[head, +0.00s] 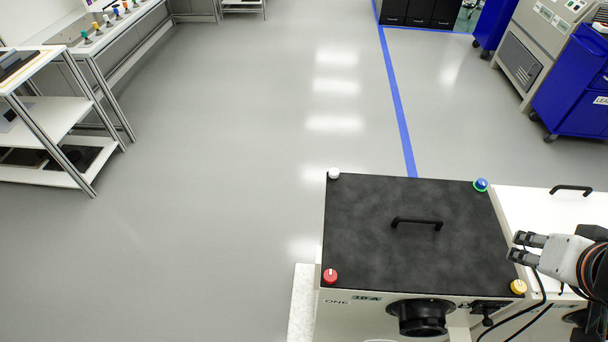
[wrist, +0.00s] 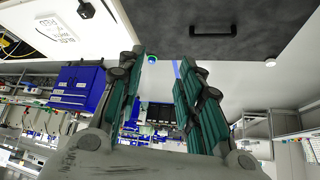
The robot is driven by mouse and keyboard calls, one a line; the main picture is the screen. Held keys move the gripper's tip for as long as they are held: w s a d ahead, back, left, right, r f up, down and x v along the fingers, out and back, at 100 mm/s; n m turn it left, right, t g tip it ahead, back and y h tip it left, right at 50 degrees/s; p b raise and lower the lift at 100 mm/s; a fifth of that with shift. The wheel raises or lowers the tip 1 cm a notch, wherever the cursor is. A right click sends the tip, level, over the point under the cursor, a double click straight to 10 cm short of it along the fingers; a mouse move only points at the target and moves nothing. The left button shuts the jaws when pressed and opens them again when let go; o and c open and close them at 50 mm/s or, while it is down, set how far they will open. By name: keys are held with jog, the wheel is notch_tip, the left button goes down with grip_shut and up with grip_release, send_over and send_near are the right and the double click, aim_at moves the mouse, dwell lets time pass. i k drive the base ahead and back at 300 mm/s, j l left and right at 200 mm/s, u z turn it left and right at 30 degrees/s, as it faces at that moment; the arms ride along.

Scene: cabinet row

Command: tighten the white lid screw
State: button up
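The white lid screw (head: 334,173) sits at the far left corner of the black lid (head: 365,222) in the head view. In the wrist view, which looks upside down, the white screw (wrist: 270,62) is at the right, well away from the fingers. My gripper (head: 516,247) is over the right edge of the black lid, across the lid from the white screw. In the wrist view my gripper (wrist: 162,58) has its two fingers apart with nothing held between them. How far the white screw is turned in cannot be told.
The lid has a black handle (head: 417,222) in the middle. Other corners hold a blue screw (head: 481,184), a red screw (head: 330,275) and a yellow screw (head: 518,287). A white-topped box with a handle (head: 571,189) stands at the right. The floor left of the box is clear.

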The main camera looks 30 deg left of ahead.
aim_at(333, 172)
jog(key=u, duration=1.2)
